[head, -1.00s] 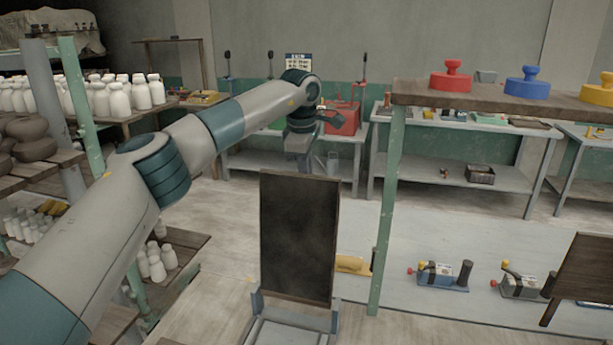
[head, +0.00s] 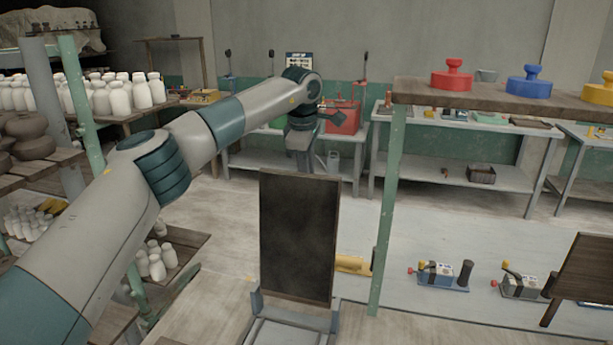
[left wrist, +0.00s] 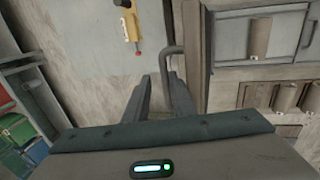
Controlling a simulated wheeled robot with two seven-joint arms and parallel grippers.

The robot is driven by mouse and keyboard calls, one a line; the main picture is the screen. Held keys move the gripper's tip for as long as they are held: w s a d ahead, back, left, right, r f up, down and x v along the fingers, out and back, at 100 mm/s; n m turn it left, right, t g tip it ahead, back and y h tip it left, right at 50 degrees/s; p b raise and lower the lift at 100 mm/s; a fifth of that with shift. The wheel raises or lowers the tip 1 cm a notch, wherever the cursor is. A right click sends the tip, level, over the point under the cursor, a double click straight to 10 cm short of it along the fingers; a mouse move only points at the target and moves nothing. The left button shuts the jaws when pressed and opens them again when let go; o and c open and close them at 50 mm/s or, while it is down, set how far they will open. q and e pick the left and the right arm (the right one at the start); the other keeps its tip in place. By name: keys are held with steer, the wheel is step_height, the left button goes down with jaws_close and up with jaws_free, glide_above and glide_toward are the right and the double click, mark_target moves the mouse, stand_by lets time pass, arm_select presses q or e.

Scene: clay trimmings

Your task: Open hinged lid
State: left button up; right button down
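My left arm reaches across the head view to my left gripper (head: 300,150), which hangs in front of the back workbench; its fingertips are hard to make out there. In the left wrist view the two dark fingers (left wrist: 163,82) stand apart with a gap between them. A bent grey metal bar, like a handle (left wrist: 172,50), reaches down by the fingertips beside a pale grey-brown panel (left wrist: 192,45). I cannot tell whether it touches a finger, nor which surface is the hinged lid. My right gripper is not in view.
A dark upright board (head: 298,238) stands in front of me. A shelf (head: 480,96) with red, blue and yellow knobbed pieces is at right. White bottles (head: 118,98) fill racks at left. A red box (head: 345,117) sits on the back bench behind my gripper.

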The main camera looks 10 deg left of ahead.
arm_select(q)
steer(key=shift+f, duration=0.6)
steer(key=shift+r+b, duration=0.55)
steer(key=shift+b, duration=0.05)
steer(key=b+v, duration=0.3)
steer(key=v, duration=1.4)
steer(key=shift+r, duration=0.25)
steer(key=shift+s+a, duration=0.1)
